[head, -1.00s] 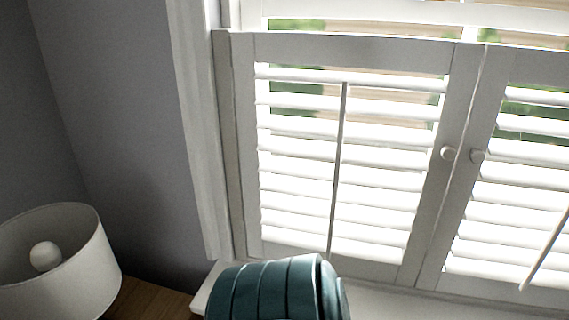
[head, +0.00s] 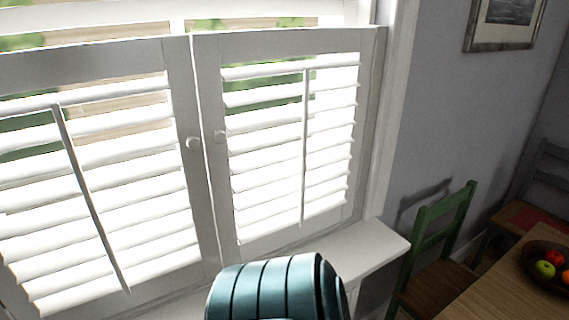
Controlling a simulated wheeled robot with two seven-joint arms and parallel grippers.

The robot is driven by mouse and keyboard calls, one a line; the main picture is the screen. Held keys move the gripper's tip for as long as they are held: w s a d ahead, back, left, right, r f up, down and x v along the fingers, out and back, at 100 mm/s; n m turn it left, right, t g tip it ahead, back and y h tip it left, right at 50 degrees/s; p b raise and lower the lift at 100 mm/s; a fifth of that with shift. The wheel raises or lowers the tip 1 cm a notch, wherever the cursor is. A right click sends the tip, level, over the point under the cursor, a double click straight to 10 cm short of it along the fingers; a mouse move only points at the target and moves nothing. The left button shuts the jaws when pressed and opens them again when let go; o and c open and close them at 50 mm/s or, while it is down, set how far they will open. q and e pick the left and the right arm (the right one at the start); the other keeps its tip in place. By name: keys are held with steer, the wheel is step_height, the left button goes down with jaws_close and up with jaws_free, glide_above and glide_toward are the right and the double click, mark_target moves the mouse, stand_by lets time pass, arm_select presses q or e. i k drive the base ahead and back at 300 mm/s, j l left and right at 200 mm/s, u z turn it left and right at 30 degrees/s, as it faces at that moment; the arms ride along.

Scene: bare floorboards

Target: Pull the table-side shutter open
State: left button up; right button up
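The table-side shutter (head: 295,140) is the right-hand white louvred panel, on the side where the table (head: 500,285) stands. It looks closed, in line with the left shutter panel (head: 95,165) and meeting it at the middle. A thin vertical tilt rod (head: 305,150) runs down the right panel's slats. Neither of my grippers shows, and nothing is seen touching the shutters.
A white sill (head: 375,243) runs under the shutters. A green chair (head: 440,225) stands right of it by the wooden table. A dark bowl (head: 540,262) with a green apple (head: 545,269) and red fruit sits on the table. A framed picture (head: 505,22) hangs on the grey wall.

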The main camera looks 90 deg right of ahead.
mark_target(266, 201)
steer(key=z, duration=0.45)
steer(key=j+z, duration=0.1)
steer(key=z, duration=1.8)
steer(key=k+z, duration=0.1)
steer(key=z, duration=0.4)
